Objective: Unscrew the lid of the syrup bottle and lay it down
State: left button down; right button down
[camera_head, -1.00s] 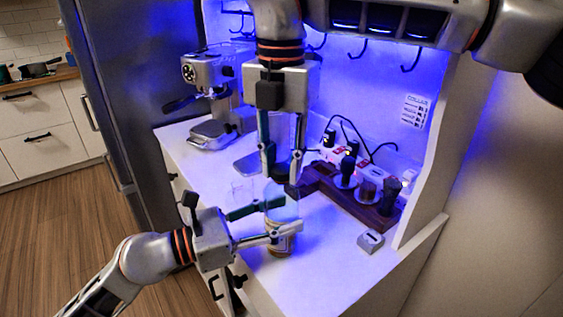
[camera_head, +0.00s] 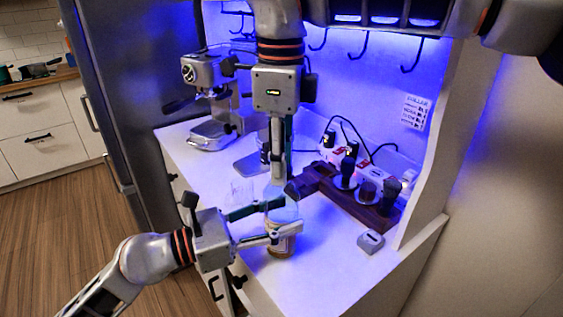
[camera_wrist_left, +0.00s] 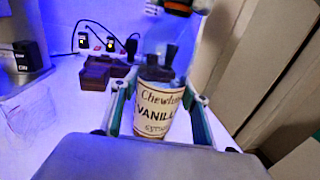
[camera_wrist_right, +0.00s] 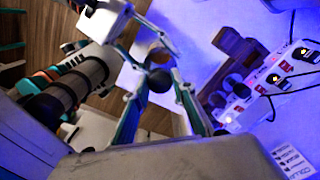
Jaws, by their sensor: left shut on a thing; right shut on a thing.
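The syrup bottle (camera_head: 281,244) stands upright near the counter's front edge. Its cream vanilla label faces the left wrist view (camera_wrist_left: 155,112). My left gripper (camera_head: 288,216) is shut around the bottle's body from the left. My right gripper (camera_head: 278,180) points straight down above the bottle and is shut on the lid. The dark round lid (camera_wrist_right: 159,80) shows between its fingertips in the right wrist view. The fingers mostly hide the lid in the head view. I cannot tell whether the lid still touches the bottle's neck.
A brown wooden holder (camera_head: 322,184) with dark-handled tools stands right behind the bottle. A small grey box (camera_head: 371,241) lies to the right. The counter's front right is clear.

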jog(key=shift+n, duration=0.5)
jog(key=shift+r, duration=0.2)
jog(key=shift+r, duration=0.9)
jog(key=shift+r, duration=2.05)
pick_arm(q)
jog(key=c, duration=1)
grip_release()
jog(key=shift+c, duration=0.2)
